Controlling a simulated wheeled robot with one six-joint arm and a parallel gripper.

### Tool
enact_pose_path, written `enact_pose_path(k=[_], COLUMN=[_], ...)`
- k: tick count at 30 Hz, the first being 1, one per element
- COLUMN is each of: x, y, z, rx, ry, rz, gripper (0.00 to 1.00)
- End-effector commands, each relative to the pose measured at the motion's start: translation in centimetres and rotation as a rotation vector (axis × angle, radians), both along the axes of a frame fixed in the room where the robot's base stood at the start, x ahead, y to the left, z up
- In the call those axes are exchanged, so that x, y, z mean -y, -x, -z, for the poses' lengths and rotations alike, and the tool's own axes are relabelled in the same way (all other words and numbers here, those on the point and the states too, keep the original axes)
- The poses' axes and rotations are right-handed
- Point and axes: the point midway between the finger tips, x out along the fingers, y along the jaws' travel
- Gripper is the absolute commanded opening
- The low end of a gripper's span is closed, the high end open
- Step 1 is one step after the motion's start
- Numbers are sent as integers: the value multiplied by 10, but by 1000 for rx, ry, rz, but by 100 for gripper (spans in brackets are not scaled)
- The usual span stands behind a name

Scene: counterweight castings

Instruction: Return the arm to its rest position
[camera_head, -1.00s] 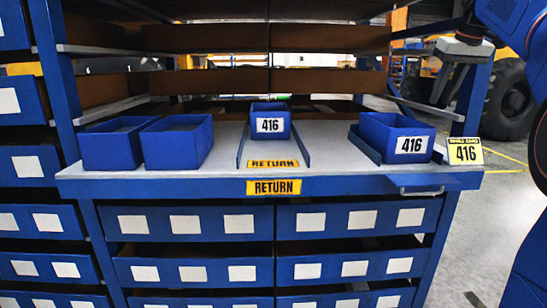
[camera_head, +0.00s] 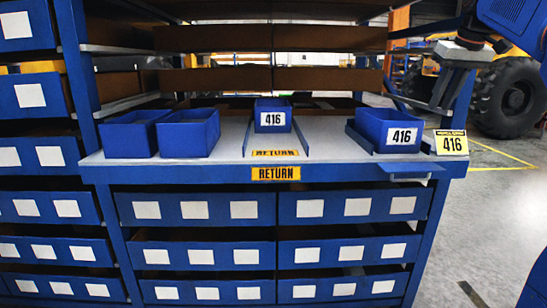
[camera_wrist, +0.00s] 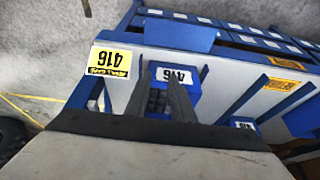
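My gripper (camera_head: 447,95) hangs at the upper right of the head view, in front of the right shelf post, with its fingers pointing down. In the wrist view my gripper (camera_wrist: 160,88) shows two grey fingers apart, with nothing held between them. A blue bin labelled 416 (camera_head: 390,130) stands between guide rails at the bench's right; it also shows beyond the fingers in the wrist view (camera_wrist: 187,79). Another blue 416 bin (camera_head: 273,116) stands between rails behind the yellow RETURN label (camera_head: 276,153). My arm is partly cut off by the frame's right edge.
The grey-topped bench (camera_head: 235,143) carries two unlabelled blue bins (camera_head: 133,136) at its left. A yellow 416 sign (camera_head: 451,143) stands at its right corner. Drawers fill the space below. A large wheel (camera_head: 506,97) stands behind at right. The floor (camera_head: 490,225) right of the bench looks clear.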

Motion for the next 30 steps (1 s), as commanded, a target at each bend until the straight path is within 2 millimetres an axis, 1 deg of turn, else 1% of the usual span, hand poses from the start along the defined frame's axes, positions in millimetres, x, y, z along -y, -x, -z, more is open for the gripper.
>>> enact_pose_path(k=[7, 11, 14, 20, 26, 29, 30], x=[-26, -47, -65, -98, -125, -136, -140], y=[28, 51, 75, 128, 184, 213, 224], z=[21, 42, 65, 119, 182, 217, 231], rx=[0, 0, 0, 2, 5, 8, 9], ry=[0, -1, -1, -1, 2, 2, 2], rz=[6, 12, 17, 25, 29, 29, 28], gripper=[22, 22, 22, 22, 22, 22, 22])
